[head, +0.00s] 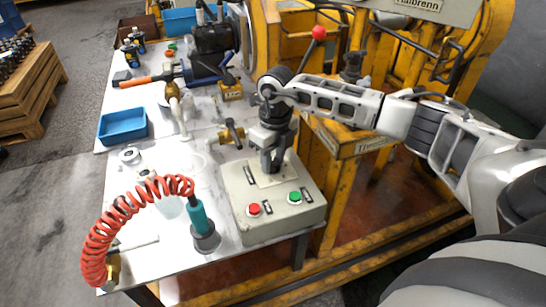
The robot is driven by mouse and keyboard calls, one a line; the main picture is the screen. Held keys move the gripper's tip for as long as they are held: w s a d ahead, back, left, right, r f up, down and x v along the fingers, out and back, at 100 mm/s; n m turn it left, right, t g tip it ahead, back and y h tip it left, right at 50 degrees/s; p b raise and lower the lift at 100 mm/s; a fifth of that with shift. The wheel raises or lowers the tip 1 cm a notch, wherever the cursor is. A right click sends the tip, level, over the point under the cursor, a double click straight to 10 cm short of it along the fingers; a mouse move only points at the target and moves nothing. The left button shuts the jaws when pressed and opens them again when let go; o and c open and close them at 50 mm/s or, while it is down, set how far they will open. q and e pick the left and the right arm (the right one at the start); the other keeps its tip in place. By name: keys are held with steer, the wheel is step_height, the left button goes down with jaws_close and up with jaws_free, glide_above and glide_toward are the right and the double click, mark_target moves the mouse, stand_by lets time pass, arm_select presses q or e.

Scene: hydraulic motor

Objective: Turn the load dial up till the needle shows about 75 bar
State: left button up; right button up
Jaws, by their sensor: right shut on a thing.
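A pale grey control box (258,228) sits at the front right corner of the table. Its top carries a red button (254,209), a green button (295,197) and a light plate (293,173). My right gripper (272,168) points down over this plate, its fingers shut on what looks like the load dial. The dial itself is hidden by the fingers, so its setting cannot be read. I cannot make out a pressure gauge or needle in this view. My left gripper is not in view.
A red coiled hose (130,205) with a teal tool (197,218) stands left of the box. A blue tray (122,125), brass fittings (231,133) and an orange-handled tool (147,80) lie on the table. A yellow machine frame (345,190) and red-knobbed lever (319,32) stand close by.

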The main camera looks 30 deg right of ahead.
mark_target(275, 159)
steer(key=shift+r, duration=0.1)
steer(key=o, duration=1)
steer(key=shift+c, duration=0.2)
step_height(275, 159, up, 16)
steer(key=shift+d, duration=0.4)
steer(key=shift+w, duration=0.1)
